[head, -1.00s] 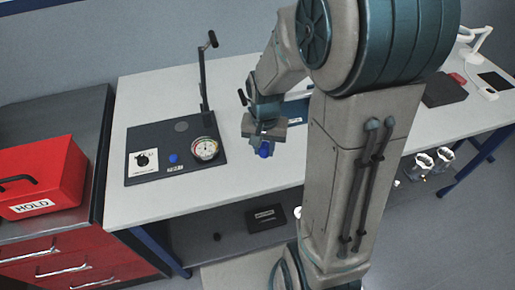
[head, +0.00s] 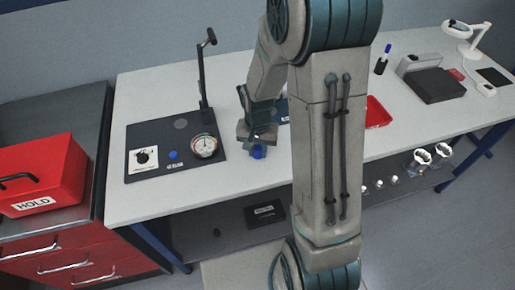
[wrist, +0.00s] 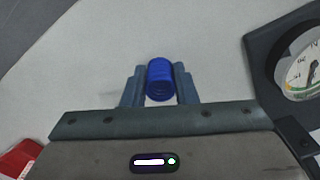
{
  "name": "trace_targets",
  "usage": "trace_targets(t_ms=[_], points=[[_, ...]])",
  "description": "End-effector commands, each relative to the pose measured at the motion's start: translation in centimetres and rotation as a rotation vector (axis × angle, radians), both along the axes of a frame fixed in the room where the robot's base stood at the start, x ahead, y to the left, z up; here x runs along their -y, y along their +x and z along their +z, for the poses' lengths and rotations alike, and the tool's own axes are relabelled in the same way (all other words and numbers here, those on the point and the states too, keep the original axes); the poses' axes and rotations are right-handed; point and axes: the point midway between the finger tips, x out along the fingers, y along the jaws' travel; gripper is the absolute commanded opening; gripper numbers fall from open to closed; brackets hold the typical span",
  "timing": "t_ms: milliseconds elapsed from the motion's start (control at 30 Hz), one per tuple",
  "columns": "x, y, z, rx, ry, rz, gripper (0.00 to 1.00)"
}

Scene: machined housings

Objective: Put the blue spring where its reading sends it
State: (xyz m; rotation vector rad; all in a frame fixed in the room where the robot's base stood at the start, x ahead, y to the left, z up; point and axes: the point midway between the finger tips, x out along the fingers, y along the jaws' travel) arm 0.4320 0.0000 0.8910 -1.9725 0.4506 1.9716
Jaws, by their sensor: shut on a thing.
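The blue spring (wrist: 160,78) is gripped between the two fingers of my gripper (wrist: 159,88) in the wrist view. In the head view the spring (head: 258,152) shows just below my gripper (head: 257,143), over the table's front part, right of the tester base. The spring tester (head: 175,160) is a dark base with a lever post, a round dial gauge (head: 204,146), a blue knob or button and a white label card. The gauge also shows at the right edge of the wrist view (wrist: 308,68). Its reading is too small to tell in the head view.
A red HOLD box (head: 45,175) stands on the red drawer cabinet at left. A red tray (head: 377,112) lies on the table behind my arm. A dark case (head: 434,85), a marker (head: 382,60) and a lamp (head: 466,36) stand at right. Metal housings (head: 421,160) sit on the lower shelf.

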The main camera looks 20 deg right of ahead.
Motion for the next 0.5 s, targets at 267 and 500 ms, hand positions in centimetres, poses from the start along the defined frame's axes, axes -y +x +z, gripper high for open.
trace_targets(t_ms=[267, 500], points=[[0.0, -0.01, -0.3, 0.0, 0.0, 0.0, 0.47], [0.0, 0.0, -0.13, 0.0, 0.0, 0.0, 0.47]])
